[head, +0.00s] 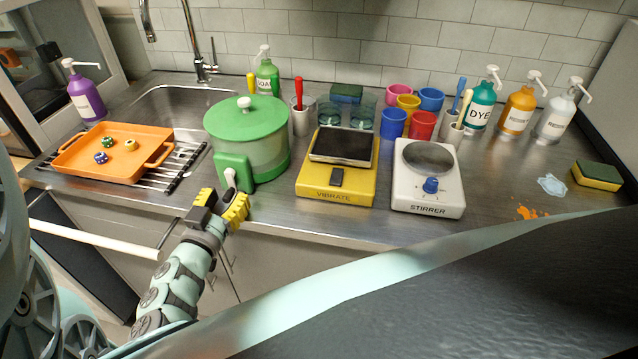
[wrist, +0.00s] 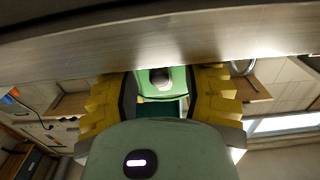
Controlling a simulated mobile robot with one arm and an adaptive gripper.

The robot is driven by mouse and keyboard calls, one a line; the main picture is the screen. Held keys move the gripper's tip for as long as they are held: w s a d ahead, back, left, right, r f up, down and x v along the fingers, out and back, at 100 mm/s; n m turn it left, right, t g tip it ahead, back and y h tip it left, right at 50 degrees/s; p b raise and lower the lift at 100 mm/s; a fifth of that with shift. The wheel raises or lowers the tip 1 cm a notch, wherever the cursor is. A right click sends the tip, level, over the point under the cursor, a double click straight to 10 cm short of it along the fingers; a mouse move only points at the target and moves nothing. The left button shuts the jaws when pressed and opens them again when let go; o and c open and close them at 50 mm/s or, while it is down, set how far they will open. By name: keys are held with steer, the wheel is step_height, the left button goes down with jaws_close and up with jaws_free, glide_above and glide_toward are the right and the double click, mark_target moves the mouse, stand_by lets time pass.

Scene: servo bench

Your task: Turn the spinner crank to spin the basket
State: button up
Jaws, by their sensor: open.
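The spinner has a green lid (head: 247,116) with a white knob, a clear greenish bowl, and a green housing (head: 234,170) on its front. Its crank handle (head: 229,178) is pale and sits at the front of the housing. My gripper (head: 222,199) is open just in front of and below the crank, by the counter's front edge. In the wrist view, the yellow fingers (wrist: 160,92) stand apart, with the green housing (wrist: 178,78) and pale crank knob (wrist: 160,77) showing between them. I cannot tell whether the fingers touch the knob. The basket inside is not clearly visible.
A yellow vibrate plate (head: 335,195) and white stirrer (head: 428,190) stand right of the spinner. An orange tray (head: 78,170) with dice sits on a rack at left, before the sink (head: 180,105). Cups and bottles line the back. Orange and blue spills mark the right counter.

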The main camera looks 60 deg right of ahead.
steer(key=shift+x, duration=0.85)
steer(key=shift+s, duration=0.1)
steer(key=shift+c, duration=0.2)
